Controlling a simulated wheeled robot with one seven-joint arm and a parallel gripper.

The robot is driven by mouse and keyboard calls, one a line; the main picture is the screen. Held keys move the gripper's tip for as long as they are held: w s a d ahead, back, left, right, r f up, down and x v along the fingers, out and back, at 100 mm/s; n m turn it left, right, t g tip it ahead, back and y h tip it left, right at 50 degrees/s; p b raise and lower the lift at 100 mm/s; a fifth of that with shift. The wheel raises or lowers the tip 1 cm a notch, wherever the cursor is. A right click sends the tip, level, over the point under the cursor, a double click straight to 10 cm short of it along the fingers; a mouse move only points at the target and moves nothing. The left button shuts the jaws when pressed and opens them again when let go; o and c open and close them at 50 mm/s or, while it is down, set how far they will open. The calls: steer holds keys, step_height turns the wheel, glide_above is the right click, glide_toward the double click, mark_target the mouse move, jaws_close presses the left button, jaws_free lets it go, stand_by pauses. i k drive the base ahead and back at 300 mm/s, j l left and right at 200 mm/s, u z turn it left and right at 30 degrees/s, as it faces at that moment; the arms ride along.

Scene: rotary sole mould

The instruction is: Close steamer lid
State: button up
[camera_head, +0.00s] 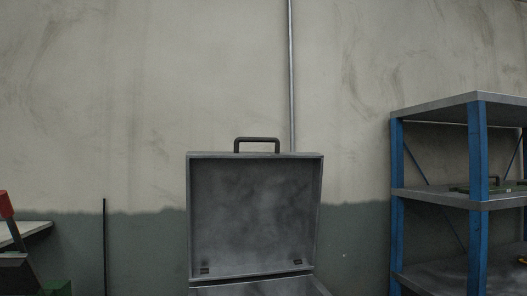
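The steamer lid (254,216) is a grey metal panel with a raised rim, standing open and near upright in the middle of the head camera view. Its dark handle (257,140) is on the top edge. The steamer body (258,289) shows only as a strip at the bottom edge of the picture; the rest of it is out of frame. My gripper is not in view.
A blue-posted metal shelf rack (479,205) stands at the right with a few items on it. At the lower left are a red-handled tool (7,206), a pale tabletop (24,233) and a thin dark post (105,246). A stained wall (150,90) with a vertical pipe (291,75) is behind.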

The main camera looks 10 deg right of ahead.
mark_target(249, 214)
steer(key=i+j+z, duration=0.2)
steer(key=j, duration=0.4)
steer(key=j+z, duration=0.2)
steer(key=j, duration=0.4)
steer(key=i+j+z, duration=0.2)
steer(key=j, duration=0.45)
steer(key=k, duration=0.1)
